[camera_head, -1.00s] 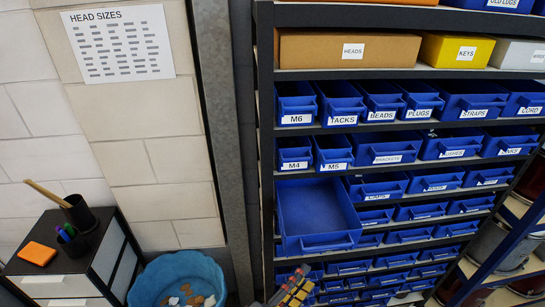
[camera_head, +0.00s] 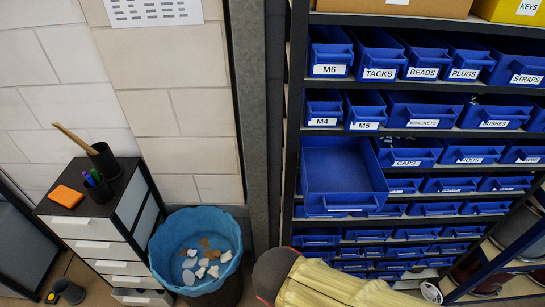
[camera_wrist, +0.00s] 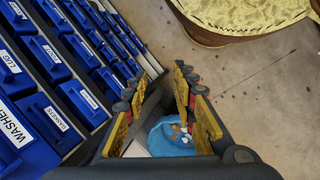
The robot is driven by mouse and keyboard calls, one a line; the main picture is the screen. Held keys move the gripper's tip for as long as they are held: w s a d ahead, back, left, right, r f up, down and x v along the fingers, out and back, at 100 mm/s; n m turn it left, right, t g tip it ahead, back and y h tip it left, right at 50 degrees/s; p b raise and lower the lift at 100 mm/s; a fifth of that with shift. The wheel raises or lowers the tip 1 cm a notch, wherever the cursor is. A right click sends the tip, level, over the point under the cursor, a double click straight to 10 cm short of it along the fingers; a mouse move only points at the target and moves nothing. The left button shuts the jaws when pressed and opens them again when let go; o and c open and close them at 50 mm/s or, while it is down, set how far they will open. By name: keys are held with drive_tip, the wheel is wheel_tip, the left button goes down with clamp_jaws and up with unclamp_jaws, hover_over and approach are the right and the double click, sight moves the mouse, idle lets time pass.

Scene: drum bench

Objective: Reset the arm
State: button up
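My gripper (camera_wrist: 161,80) is open in the wrist view. Its two yellow-padded fingers stand apart with nothing held between them. Beyond the gap, the blue bin (camera_wrist: 170,137) shows on the floor well below. In the head view only a pale yellow ribbed part, likely my arm, shows at the bottom edge, and the fingers are out of frame. A large empty blue drawer (camera_head: 343,170) sticks out from the rack on its left side.
The rack of labelled blue drawers (camera_head: 408,125) stands at the right and lies left in the wrist view. A blue bin (camera_head: 163,238) holding scraps stands beside a small drawer cabinet (camera_head: 95,225) with pens and an orange pad. Floor (camera_wrist: 265,90) at the wrist view's right is mostly clear.

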drive_tip(key=w+d+r+m+t+y+b, duration=0.3)
drive_tip(key=w+d+r+m+t+b, duration=0.1)
drive_tip(key=d+m+b, duration=0.4)
drive_tip(key=shift+w+d+r+m+b, duration=0.15)
drive_tip(key=shift+w+d+m+b, duration=0.25)
drive_tip(key=shift+w+d+m, duration=0.6)
drive_tip(key=shift+s+d, duration=0.15)
drive_tip(key=shift+s, duration=0.05)
idle(0.5)
